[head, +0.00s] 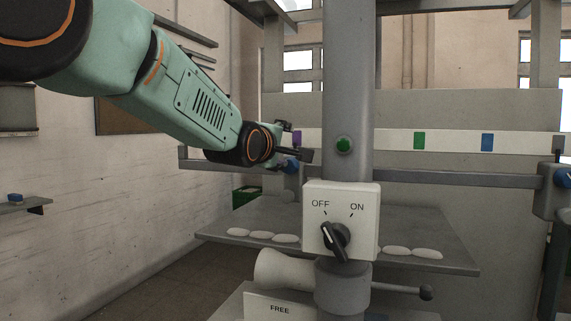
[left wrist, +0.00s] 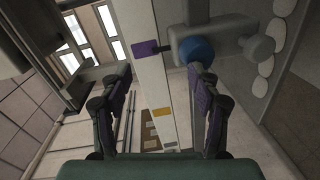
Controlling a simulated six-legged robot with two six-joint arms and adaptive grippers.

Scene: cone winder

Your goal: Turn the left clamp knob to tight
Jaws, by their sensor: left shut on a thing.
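The left clamp knob (head: 291,166) is small and blue, on the left end of the grey horizontal bar, partly covered by my gripper. In the left wrist view the blue knob (left wrist: 198,51) sits on a grey clamp body, at the tip of the right-hand finger. The knob's markings cannot be read. My right gripper is not in view.
A white rail (head: 386,141) with coloured marks runs behind the column (head: 349,90). An OFF/ON switch box (head: 366,225) and a lever (head: 425,292) stand in front. Another blue knob (head: 562,178) is at the far right.

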